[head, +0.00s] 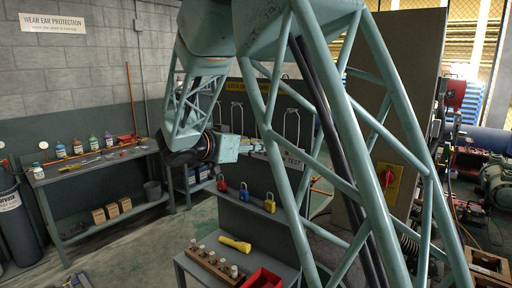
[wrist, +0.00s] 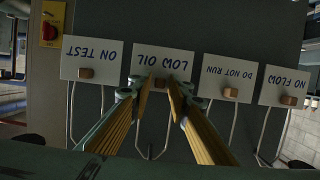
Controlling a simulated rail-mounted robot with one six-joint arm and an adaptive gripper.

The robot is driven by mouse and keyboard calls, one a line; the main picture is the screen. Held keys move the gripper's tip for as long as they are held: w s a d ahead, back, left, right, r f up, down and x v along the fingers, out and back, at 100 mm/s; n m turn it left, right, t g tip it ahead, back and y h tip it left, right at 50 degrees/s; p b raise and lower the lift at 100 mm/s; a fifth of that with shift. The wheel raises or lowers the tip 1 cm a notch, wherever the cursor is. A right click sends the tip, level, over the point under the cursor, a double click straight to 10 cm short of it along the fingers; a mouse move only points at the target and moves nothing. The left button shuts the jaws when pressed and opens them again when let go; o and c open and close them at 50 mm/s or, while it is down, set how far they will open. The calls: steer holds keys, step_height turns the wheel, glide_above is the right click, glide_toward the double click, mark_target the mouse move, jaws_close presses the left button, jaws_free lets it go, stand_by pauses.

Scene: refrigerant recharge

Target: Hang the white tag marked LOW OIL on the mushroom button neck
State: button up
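The white LOW OIL tag (wrist: 163,64) shows upside down in the wrist view, second from the left in a row of tags. It has a small wooden block (wrist: 160,83) and a wire loop. My gripper (wrist: 162,82) is open, its two yellow fingers on either side of this block in the picture; I cannot tell if they touch it. In the head view my gripper (head: 246,148) is at the tag row, its fingers hard to make out. The red mushroom button (wrist: 48,31) sits on a yellow plate at the wrist view's upper left; the head view also shows it (head: 387,178).
The tags ON TEST (wrist: 92,58), DO NOT RUN (wrist: 229,72) and NO FLOW (wrist: 287,86) flank it closely. Below in the head view is a bench with padlocks (head: 244,192), a yellow flashlight (head: 235,243) and a red bin (head: 262,279). A brown panel (head: 408,60) stands behind the button.

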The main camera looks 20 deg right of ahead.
steer(key=c, duration=0.5)
steer(key=shift+r+b, duration=0.25)
steer(key=shift+b, duration=0.05)
steer(key=shift+r+b, duration=0.9)
steer(key=shift+r, duration=0.2)
steer(key=shift+r, duration=0.25)
steer(key=shift+s+a+b, duration=0.15)
steer(key=shift+b, duration=0.15)
steer(key=shift+s+a+b, duration=0.8)
steer(key=shift+a+b, duration=0.2)
steer(key=shift+a, duration=0.1)
steer(key=shift+s+a+b, duration=0.8)
steer(key=shift+a+b, duration=0.15)
steer(key=shift+a, duration=0.15)
steer(key=shift+s+a+b, duration=0.8)
steer(key=shift+a+b, duration=0.2)
steer(key=shift+a, duration=0.1)
steer(key=shift+w+d, duration=0.1)
steer(key=shift+w+d+p, duration=0.6)
steer(key=shift+d+p, duration=0.15)
steer(key=shift+d, duration=0.05)
steer(key=shift+w+d+p, duration=0.55)
steer(key=shift+d+p, duration=0.2)
steer(key=shift+d, duration=0.05)
